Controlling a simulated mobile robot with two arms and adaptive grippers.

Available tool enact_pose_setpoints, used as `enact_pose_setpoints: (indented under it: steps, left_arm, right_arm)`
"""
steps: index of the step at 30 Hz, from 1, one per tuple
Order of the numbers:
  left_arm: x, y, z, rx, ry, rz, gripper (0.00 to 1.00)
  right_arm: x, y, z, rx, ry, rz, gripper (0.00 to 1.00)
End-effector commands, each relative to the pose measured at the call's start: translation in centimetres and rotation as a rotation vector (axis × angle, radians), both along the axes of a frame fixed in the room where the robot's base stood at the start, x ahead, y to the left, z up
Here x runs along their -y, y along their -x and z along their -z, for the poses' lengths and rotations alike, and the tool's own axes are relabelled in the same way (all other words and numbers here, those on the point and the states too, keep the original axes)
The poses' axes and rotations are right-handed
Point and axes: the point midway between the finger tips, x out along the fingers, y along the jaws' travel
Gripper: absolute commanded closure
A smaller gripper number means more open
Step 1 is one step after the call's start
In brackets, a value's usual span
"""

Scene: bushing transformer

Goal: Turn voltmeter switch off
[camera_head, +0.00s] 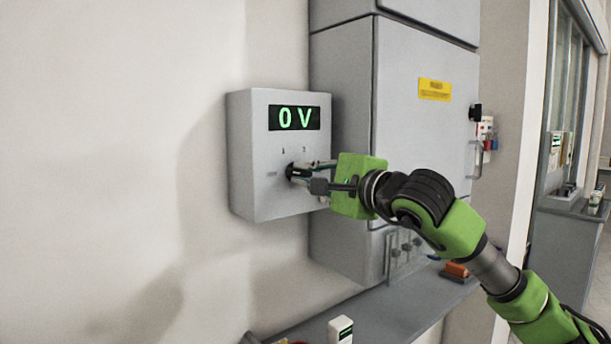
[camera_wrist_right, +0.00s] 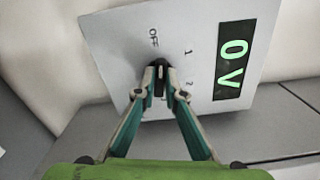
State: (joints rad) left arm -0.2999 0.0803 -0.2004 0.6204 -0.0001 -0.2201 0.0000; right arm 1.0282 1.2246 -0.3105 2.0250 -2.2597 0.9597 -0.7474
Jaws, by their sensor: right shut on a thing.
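The voltmeter (camera_head: 249,150) is a grey box on the wall with a green display (camera_head: 294,118) reading "0 V". It also shows in the right wrist view (camera_wrist_right: 112,45), where the labels "OFF", "1" and "2" stand around the switch. The black switch (camera_head: 293,172) is on the lower front of the box. My right gripper (camera_head: 308,176) is shut on the switch. In the right wrist view its fingertips (camera_wrist_right: 160,70) pinch the black knob (camera_wrist_right: 160,82), whose pointing direction I cannot clearly tell. My left gripper is not in view.
A tall grey cabinet (camera_head: 340,90) with a yellow label (camera_head: 434,89) stands right behind the voltmeter. A grey shelf (camera_head: 385,318) below holds a white device (camera_head: 340,329) and an orange item (camera_head: 456,270). The wall (camera_head: 110,130) on the left is bare.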

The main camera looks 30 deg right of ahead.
Motion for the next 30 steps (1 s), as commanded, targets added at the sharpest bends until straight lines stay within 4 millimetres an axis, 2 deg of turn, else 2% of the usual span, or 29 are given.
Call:
enact_pose_setpoints:
  steps: [12, 30]
  left_arm:
    - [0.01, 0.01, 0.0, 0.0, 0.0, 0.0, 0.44]
    - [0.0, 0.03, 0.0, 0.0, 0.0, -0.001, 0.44]
  right_arm:
    - [-0.1, -0.01, 0.24, 0.013, 0.205, -0.002, 1.0]
    - [-0.11, -0.02, 0.29, 0.015, 0.241, -0.002, 1.0]
